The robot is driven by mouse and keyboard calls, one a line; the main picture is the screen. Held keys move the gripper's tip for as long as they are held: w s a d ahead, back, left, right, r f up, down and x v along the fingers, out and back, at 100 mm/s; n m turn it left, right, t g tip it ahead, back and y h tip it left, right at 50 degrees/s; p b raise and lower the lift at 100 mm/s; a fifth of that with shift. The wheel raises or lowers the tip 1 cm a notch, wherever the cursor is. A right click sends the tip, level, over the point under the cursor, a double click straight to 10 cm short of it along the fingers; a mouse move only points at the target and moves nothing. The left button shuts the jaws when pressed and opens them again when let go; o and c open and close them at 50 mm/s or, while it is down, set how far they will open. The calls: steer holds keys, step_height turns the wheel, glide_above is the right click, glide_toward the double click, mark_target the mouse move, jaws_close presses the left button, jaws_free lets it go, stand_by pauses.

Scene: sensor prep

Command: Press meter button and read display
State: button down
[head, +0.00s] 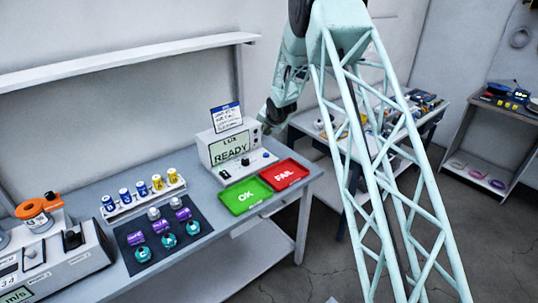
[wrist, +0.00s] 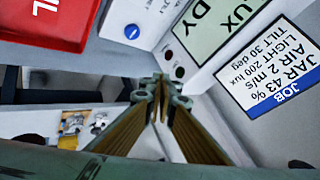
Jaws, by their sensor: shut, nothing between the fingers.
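The white lux meter (head: 215,152) stands at the table's back right, its display (head: 231,149) reading "READY" under the label "LUX". A black knob (head: 245,161) and a blue button (head: 266,155) are on its lower front. In the wrist view the picture is upside down, with part of the display (wrist: 215,22) and the blue button (wrist: 131,32) showing. My gripper (wrist: 159,84) is shut and empty, its tips near the meter's side with two dark round sockets. In the head view my gripper (head: 268,122) is by the meter's right end, apart from the blue button.
A job card (head: 226,117) stands above the meter; its text includes "LIGHT 200 lux". A green OK tray (head: 232,204) and red FAIL tray (head: 296,182) lie in front. Left are a dark mat (head: 197,236) with several sensors and a rack of jars (head: 148,198). A shelf (head: 120,60) hangs above.

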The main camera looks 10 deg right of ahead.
steer(key=shift+w+d+f, duration=0.2)
steer(key=shift+w+f, duration=0.2)
steer(key=shift+f, duration=0.25)
steer(key=shift+w+d+f, duration=0.15)
steer(key=shift+w+f, duration=0.2)
steer(key=shift+f, duration=0.25)
steer(key=shift+f, duration=0.3)
steer(key=b, duration=0.5)
glide_above(267, 155)
steer(key=shift+w+f, duration=0.15)
steer(key=shift+f, duration=2.65)
steer(key=shift+f+b, duration=0.95)
steer(key=shift+f, duration=0.35)
steer(key=shift+f+b, duration=0.3)
steer(key=shift+f, duration=0.6)
steer(key=shift+r, duration=0.1)
steer(key=shift+r+p, duration=0.75)
steer(key=shift+r, duration=0.05)
steer(key=shift+r, duration=0.1)
